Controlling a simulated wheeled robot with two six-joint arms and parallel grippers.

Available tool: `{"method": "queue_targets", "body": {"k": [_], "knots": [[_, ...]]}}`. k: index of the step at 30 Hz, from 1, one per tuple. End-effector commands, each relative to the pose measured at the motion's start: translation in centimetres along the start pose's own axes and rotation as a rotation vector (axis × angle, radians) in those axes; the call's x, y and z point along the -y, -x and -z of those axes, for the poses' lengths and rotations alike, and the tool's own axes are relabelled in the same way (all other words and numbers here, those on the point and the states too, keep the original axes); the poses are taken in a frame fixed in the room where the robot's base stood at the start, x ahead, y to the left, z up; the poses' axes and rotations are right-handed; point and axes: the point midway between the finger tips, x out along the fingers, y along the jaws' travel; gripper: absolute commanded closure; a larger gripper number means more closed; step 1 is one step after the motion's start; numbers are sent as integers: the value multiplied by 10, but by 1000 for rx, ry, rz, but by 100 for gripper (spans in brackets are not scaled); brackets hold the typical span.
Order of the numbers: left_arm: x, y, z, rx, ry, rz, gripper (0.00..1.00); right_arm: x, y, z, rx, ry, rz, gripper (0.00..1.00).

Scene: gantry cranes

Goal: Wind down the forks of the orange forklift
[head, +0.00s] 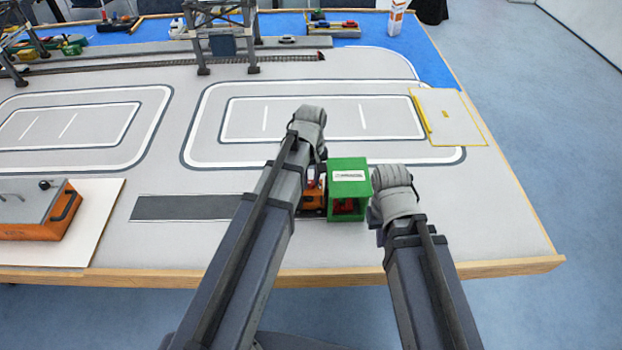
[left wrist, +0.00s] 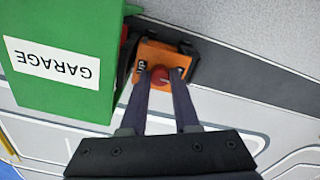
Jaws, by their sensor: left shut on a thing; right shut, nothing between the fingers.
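The orange forklift (head: 312,197) stands against the left side of the green garage (head: 349,175), partly hidden by my left arm. In the left wrist view, the forklift (left wrist: 178,53) has a red knob (left wrist: 160,76) on top. My left gripper (left wrist: 161,78) is shut on this knob, with one dark finger on each side. The forks cannot be made out; something red shows inside the garage opening. My right gripper (head: 377,220) is just right of the garage, its fingers mostly hidden by its own arm; it is shut and empty.
A dark grey strip (head: 185,207) lies left of the forklift. An orange-and-grey box (head: 37,210) stands on a white board at the left. Gantry cranes (head: 222,40) stand at the back. A yellow-edged plate (head: 450,117) lies at the right. The mat right of my right arm is clear.

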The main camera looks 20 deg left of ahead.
Motion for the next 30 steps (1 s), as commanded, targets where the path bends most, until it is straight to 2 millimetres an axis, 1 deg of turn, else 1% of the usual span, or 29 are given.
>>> {"method": "queue_targets", "body": {"k": [17, 18, 26, 30], "knots": [[0, 0, 0, 0, 31, 0, 100, 0, 0, 0, 0, 0, 0, 100], [0, 0, 0, 0, 31, 0, 70, 0, 0, 0, 0, 0, 0, 100], [0, 0, 0, 0, 30, 0, 40, 0, 0, 0, 0, 0, 0, 100], [0, 0, 0, 0, 30, 0, 40, 0, 0, 0, 0, 0, 0, 100]]}}
